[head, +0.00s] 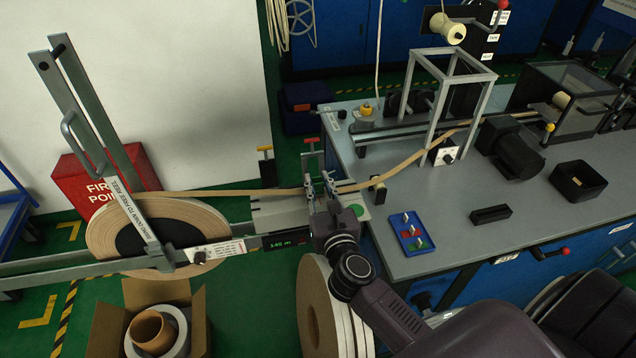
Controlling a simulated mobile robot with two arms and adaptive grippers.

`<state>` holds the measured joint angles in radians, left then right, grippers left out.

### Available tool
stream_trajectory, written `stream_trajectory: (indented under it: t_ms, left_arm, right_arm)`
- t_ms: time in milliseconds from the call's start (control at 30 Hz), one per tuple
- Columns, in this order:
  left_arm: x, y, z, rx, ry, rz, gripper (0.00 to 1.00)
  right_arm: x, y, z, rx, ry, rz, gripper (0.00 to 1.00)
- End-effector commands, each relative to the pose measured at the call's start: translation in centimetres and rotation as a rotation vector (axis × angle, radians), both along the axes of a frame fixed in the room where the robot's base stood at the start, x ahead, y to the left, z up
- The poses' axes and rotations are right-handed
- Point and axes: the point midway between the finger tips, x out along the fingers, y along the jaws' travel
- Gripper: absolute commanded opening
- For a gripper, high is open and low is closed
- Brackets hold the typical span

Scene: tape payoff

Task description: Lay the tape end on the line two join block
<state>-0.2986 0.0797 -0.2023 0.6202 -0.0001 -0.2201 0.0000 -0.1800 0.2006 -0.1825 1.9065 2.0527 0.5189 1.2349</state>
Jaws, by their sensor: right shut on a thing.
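A large reel of tan tape (103,238) stands at the left, and its tape strip (240,192) runs right to the grey join block (280,213). A second tan strip (405,163) runs from the block's right side up to the bench machine. My right gripper (322,186) is over the right part of the block, shut on what looks like the tape end, where the strips come close. Its fingers hide the exact meeting of tape and block. My left gripper is not in view.
A metal frame (437,100) rises on the bench. A blue tray (411,231) with small pieces lies near the bench edge. Several spare reels (318,310) stand below my right arm.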

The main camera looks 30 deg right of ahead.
Motion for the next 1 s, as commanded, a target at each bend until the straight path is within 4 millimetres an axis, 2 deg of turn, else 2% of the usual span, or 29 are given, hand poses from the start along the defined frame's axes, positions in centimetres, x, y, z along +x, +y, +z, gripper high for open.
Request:
stream_trajectory:
  t_ms: [900, 933, 1000]
  left_arm:
    - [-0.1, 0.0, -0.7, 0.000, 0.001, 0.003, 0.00]
    - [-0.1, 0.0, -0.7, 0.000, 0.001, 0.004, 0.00]
    - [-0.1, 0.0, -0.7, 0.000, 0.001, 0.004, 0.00]
  right_arm:
    - [0.0, 0.0, -1.1, -0.001, 0.000, 0.000, 0.02]
    - [0.0, 0.0, -1.1, -0.001, 0.000, 0.000, 0.23]
    - [0.0, 0.0, -1.1, -0.001, 0.000, 0.000, 0.30]
